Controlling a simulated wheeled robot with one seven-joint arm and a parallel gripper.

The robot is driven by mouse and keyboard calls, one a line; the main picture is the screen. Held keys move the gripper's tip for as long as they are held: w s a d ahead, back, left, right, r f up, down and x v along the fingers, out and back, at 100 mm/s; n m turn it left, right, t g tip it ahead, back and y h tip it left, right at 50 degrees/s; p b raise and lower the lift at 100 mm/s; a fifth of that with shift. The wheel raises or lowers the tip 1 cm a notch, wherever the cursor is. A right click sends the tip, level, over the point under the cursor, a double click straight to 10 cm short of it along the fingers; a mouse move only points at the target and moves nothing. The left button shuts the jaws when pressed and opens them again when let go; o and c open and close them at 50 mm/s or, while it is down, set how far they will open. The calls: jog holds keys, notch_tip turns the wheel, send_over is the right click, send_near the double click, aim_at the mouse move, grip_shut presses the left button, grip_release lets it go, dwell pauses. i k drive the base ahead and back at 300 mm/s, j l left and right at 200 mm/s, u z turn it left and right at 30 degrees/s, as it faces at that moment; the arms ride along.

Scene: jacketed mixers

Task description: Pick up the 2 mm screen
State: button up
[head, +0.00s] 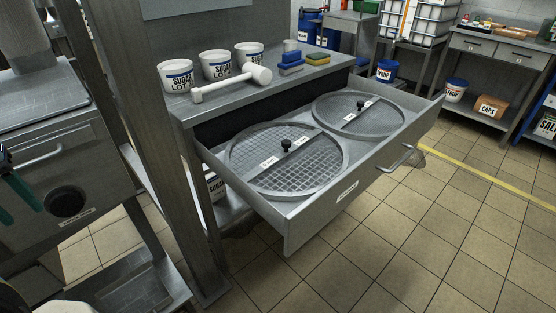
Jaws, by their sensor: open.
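Two round metal screens lie flat in an open drawer (345,205). The nearer screen (262,177) has a visibly coarse mesh. The farther screen (380,122) looks much finer. Each has a flat crossbar with a black knob and small white labels; the print is too small to read, so I cannot tell by label which is the 2 mm screen. My gripper (26,212) shows partly at the left edge, with dark green fingers, open and empty. It is in front of the steel machine, well left of the drawer and apart from both screens.
A steel upright (165,140) stands between my gripper and the drawer. The tiled floor (400,255) right of the drawer is clear.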

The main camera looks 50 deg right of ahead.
aim_at(357, 116)
jog(key=k+l+u, duration=0.1)
jog(key=l, duration=0.35)
jog(key=k+l, duration=0.15)
jog(key=l, duration=0.25)
jog(key=k+l+u, duration=0.15)
jog(key=l, duration=0.3)
jog(key=k+l+u, duration=0.1)
jog(key=l, duration=0.3)
jog(key=k+l, duration=0.2)
jog(key=l, duration=0.2)
jog(key=u, duration=0.05)
